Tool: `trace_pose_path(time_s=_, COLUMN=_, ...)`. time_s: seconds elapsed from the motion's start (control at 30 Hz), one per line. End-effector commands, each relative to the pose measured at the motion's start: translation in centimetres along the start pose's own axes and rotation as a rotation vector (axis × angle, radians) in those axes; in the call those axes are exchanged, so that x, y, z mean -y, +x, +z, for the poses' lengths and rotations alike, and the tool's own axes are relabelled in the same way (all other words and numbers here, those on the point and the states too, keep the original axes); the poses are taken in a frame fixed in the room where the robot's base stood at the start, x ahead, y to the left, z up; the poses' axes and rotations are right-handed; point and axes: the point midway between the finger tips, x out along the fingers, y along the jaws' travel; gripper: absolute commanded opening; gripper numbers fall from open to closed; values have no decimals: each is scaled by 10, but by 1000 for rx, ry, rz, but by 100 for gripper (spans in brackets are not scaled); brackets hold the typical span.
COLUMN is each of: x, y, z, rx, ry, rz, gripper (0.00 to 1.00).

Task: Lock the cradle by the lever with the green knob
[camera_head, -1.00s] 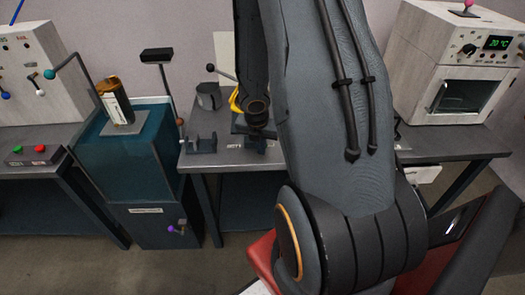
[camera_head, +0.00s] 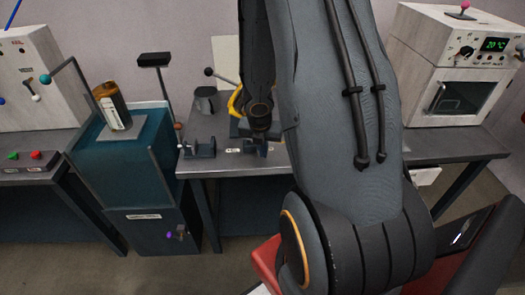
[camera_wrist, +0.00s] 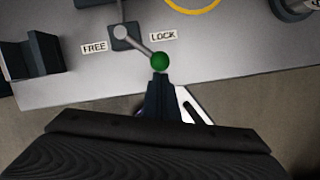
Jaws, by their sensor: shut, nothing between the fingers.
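The green knob (camera_wrist: 160,62) shows in the wrist view at the end of a thin grey lever (camera_wrist: 140,46). The lever runs from a pivot block (camera_wrist: 124,38) down to the right. It lies between the FREE label (camera_wrist: 94,48) and the LOCK label (camera_wrist: 163,35), on the LOCK side. My gripper (camera_wrist: 161,80) is shut and empty, its tips right at the near side of the knob; I cannot tell whether they touch. Dark upright blocks (camera_wrist: 38,58), possibly part of the cradle, stand at the left. In the head view my arm hides the knob.
The grey bench (camera_head: 218,166) ends just on my side of the knob. A yellow ring (camera_wrist: 193,5) and a round metal part (camera_wrist: 292,8) lie beyond. In the head view a teal cabinet (camera_head: 125,165) stands left and an oven-like box (camera_head: 455,65) right.

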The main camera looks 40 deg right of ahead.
Motion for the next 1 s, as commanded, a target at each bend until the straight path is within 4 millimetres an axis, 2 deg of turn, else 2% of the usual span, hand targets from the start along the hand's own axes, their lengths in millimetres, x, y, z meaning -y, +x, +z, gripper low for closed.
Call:
trace_pose_path(time_s=0.63, x=-14, y=0, z=16, rx=8, ry=-1, rz=5, gripper=0)
trace_pose_path(time_s=1.0, x=-11, y=-33, z=16, rx=5, ry=2, rz=1, gripper=0)
